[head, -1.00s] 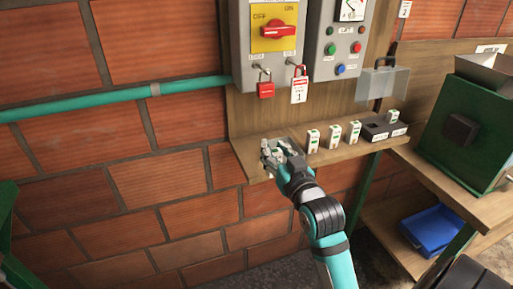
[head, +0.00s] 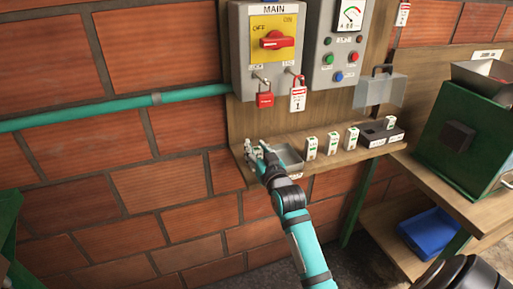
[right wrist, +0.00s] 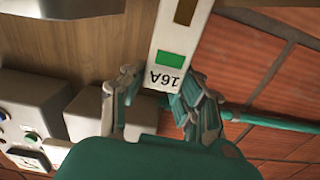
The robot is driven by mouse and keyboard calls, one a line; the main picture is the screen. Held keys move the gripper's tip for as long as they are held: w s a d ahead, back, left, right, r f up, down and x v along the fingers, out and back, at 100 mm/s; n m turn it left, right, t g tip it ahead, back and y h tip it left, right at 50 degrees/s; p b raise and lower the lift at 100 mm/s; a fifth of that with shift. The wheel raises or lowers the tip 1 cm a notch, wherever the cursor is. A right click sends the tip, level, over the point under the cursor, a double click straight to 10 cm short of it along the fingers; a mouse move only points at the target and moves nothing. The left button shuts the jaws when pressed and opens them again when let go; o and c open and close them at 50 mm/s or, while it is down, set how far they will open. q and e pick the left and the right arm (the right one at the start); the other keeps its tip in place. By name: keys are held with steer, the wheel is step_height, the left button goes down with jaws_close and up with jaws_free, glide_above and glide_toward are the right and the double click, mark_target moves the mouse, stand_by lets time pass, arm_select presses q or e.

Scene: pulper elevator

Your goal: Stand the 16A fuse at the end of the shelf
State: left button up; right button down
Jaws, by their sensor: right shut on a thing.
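My right gripper (head: 256,153) is over the left end of the wooden shelf (head: 345,158). In the right wrist view its fingers (right wrist: 160,105) are closed around a white fuse (right wrist: 178,45) with a green patch and the label 16A, which appears upside down there. In the head view the held fuse is mostly hidden by the fingers, so I cannot tell whether its base touches the shelf. My left gripper is not in view.
A small grey tray (head: 291,163) lies just right of the gripper. Upright white fuses (head: 310,148), (head: 333,143), (head: 351,138) stand farther right, then a dark holder (head: 372,135). The main switch box (head: 241,72) with a red padlock (head: 264,99) hangs above.

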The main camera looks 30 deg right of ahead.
steer(key=c, duration=1.4)
jaws_free()
steer(key=shift+f, duration=0.1)
steer(key=o, duration=0.4)
